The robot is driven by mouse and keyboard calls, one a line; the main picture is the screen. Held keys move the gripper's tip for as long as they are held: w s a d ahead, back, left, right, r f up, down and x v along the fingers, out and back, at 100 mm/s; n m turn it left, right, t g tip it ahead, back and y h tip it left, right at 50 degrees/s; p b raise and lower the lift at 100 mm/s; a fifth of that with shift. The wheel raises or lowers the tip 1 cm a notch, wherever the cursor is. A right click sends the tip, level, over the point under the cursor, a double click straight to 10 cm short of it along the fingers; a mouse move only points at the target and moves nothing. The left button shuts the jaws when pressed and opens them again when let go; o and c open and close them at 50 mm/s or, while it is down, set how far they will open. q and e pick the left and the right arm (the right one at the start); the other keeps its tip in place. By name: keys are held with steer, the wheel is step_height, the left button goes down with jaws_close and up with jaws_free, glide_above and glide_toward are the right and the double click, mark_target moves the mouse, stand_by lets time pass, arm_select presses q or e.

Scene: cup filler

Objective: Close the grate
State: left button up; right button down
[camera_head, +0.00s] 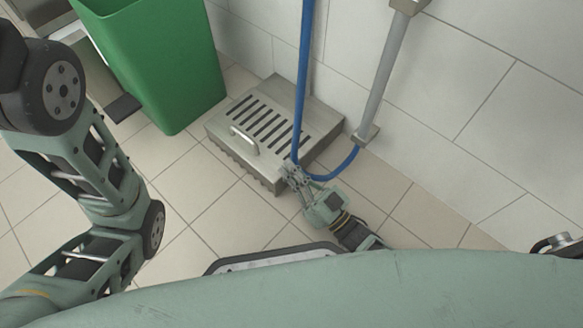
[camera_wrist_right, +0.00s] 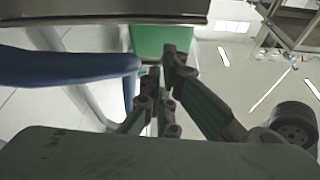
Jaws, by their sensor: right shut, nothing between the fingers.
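The grate (camera_head: 262,122) is a slotted metal lid with a curved handle (camera_head: 244,140). It lies on top of a low metal floor box (camera_head: 318,118) against the wall and looks flat; I cannot tell whether it is fully seated. My right gripper (camera_head: 292,172) is shut and empty at the near right corner of the box, close to its edge. In the right wrist view the fingers (camera_wrist_right: 163,72) show below a dark metal edge (camera_wrist_right: 100,12); contact cannot be told. My left arm shows at the left, but its gripper is out of view.
A blue hose (camera_head: 304,70) hangs down by the box and loops beside my right gripper; it also crosses the right wrist view (camera_wrist_right: 70,68). A grey pipe (camera_head: 387,78) stands to the right. A green bin (camera_head: 160,65) stands left. The tiled floor in front is clear.

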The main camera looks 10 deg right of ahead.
steer(key=s+d, duration=0.7)
steer(key=s, duration=0.3)
steer(key=shift+s+d+f, duration=0.2)
steer(key=shift+s+d, duration=0.15)
